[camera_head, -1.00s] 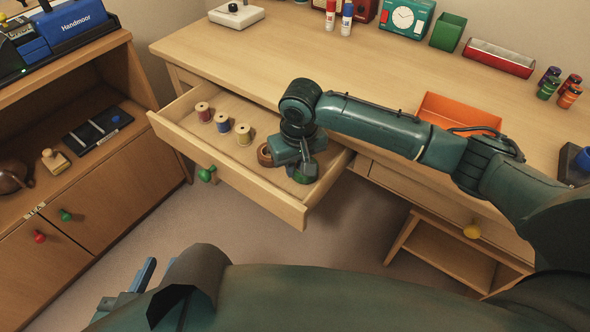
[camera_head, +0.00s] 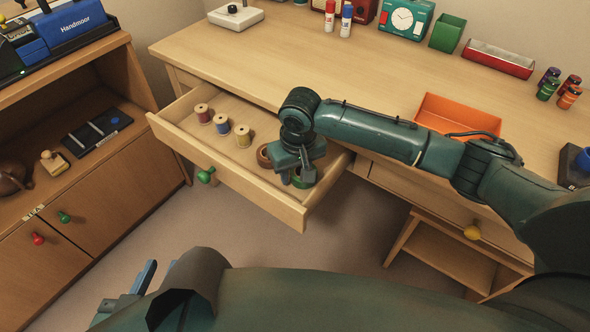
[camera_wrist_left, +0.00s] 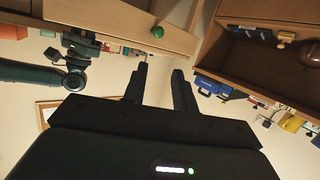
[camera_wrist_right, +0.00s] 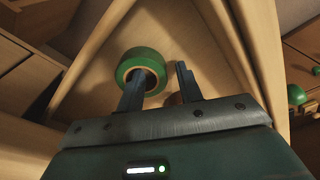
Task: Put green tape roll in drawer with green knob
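The drawer with a green knob (camera_head: 207,174) is pulled out of the desk; its front panel (camera_head: 250,190) faces me. The green tape roll (camera_head: 303,178) is inside, near the drawer's right front corner. It also shows in the right wrist view (camera_wrist_right: 149,61), partly hidden by one finger. My right gripper (camera_head: 297,178) is low in the drawer at the roll, with its fingers apart (camera_wrist_right: 160,72). One finger overlaps the roll's opening; I cannot tell whether they touch. My left gripper (camera_head: 140,278) is at the lower left, away from the drawer, open and empty (camera_wrist_left: 159,72).
The drawer also holds several thread spools (camera_head: 222,123) and a brown tape roll (camera_head: 264,155) beside my right gripper. An orange tray (camera_head: 455,115) stands on the desk. A cabinet at the left has a red knob (camera_head: 38,238) and another green knob (camera_head: 64,217).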

